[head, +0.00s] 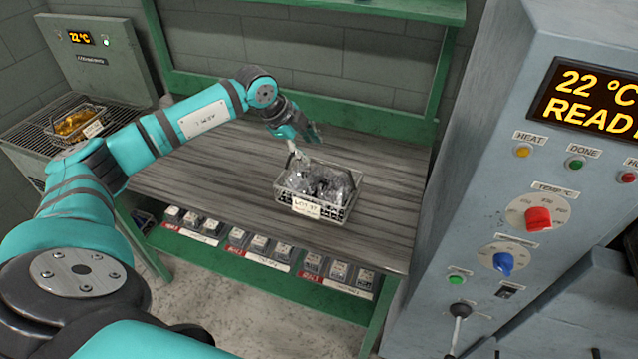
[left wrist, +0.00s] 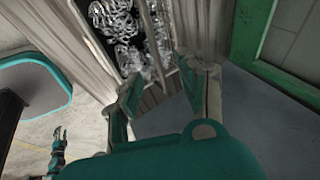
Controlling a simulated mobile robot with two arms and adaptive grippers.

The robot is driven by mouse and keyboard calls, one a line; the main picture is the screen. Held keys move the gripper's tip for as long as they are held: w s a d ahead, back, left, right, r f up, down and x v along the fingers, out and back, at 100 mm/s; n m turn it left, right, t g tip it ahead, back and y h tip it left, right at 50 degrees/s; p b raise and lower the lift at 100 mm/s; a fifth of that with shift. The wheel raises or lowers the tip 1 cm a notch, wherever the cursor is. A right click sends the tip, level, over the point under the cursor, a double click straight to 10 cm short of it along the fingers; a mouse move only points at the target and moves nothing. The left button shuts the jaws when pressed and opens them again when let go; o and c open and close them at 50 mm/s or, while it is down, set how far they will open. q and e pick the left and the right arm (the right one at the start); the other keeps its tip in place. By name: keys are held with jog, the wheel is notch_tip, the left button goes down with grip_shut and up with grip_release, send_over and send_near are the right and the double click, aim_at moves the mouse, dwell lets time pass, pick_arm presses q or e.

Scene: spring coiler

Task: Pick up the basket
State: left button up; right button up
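A wire basket (head: 342,212) full of shiny coiled metal parts stands on the workbench, with a white lot label on its front. My left gripper (head: 303,143) is above the basket's back left side in the head view. In the left wrist view, the left gripper's two fingers (left wrist: 160,92) are apart, and the basket's contents (left wrist: 118,25) show beyond them. A thin bar, perhaps the basket's handle, runs down toward the gap between the fingers; I cannot tell whether they touch it. What looks like my right gripper (left wrist: 58,138) shows small at the lower left.
The grey workbench (head: 230,165) has clear room around the basket. Labelled bins (head: 255,245) sit on a shelf below. A second basket (head: 78,125) with brass-coloured parts is on a grille at left. A control cabinet (head: 465,190) stands close at right.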

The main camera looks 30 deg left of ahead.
aim_at(319, 161)
pick_arm(q)
jog(key=p+x, duration=0.2)
jog(key=x, duration=0.4)
jog(key=shift+d+f+p, duration=0.1)
jog(key=shift+f+p, duration=0.2)
jog(key=shift+f, duration=0.05)
jog(key=shift+w+d+f, duration=0.1)
jog(key=shift+w+f, duration=0.15)
jog(key=shift+f, duration=0.15)
jog(key=shift+c, duration=1.3)
grip_shut()
jog(key=shift+w+r, duration=0.1)
jog(key=shift+r, duration=0.05)
